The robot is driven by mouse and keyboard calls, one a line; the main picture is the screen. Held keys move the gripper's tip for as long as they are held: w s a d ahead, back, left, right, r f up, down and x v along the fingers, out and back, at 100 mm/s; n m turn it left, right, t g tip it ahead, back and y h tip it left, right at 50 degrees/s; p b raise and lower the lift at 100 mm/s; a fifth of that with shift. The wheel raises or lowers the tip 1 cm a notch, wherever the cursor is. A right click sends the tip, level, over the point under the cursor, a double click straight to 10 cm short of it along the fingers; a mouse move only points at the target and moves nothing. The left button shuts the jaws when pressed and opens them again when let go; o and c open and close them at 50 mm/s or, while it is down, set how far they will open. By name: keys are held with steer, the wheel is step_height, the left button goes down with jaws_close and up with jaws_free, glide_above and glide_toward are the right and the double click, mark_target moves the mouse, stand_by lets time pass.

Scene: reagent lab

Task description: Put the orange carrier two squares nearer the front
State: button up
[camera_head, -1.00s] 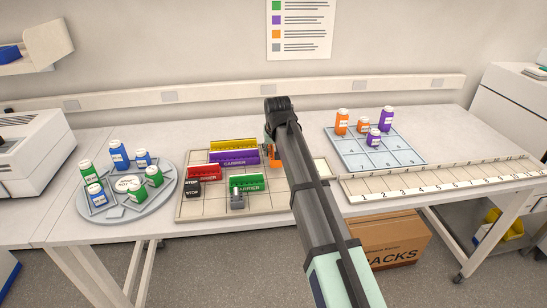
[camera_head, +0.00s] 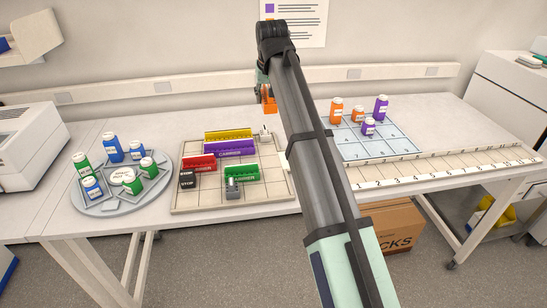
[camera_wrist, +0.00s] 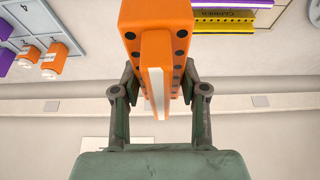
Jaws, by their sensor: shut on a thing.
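The orange carrier (camera_head: 268,98) is in the jaws of my gripper (camera_head: 264,76), raised above the back of the grid board (camera_head: 277,188). In the wrist view the orange carrier (camera_wrist: 180,18) is a long block with dark dots and a pale strip on its handle. My gripper (camera_wrist: 158,78) is shut on it, one finger on each side. On the board stand a yellow carrier (camera_head: 229,134), a purple carrier (camera_head: 230,149), a red carrier (camera_head: 199,163) and a green carrier (camera_head: 242,173). My arm hides part of the board's right side.
Black stop blocks (camera_head: 187,181), a grey piece (camera_head: 233,188) and a small white piece (camera_head: 265,133) stand on the board. A round bottle tray (camera_head: 113,207) is left. A blue grid tray (camera_head: 395,151) with bottles and a numbered strip (camera_head: 440,168) are right. Front-right board squares look bare.

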steer(key=s+d+p, duration=0.2)
steer(key=s+p, duration=0.1)
steer(key=s, duration=0.6)
steer(key=p, duration=0.3)
glide_above(274, 177)
steer(key=s, duration=0.1)
steer(key=f, duration=1.6)
steer(key=shift+s+d+f, duration=0.15)
steer(key=shift+d, duration=0.05)
steer(key=shift+f, duration=2.4)
steer(key=shift+f, duration=0.2)
steer(key=o, duration=1.2)
steer(key=shift+r, duration=0.1)
steer(key=b+v, duration=0.1)
steer(key=v, duration=1.1)
steer(key=shift+r+b, duration=0.1)
steer(key=shift+b, duration=0.2)
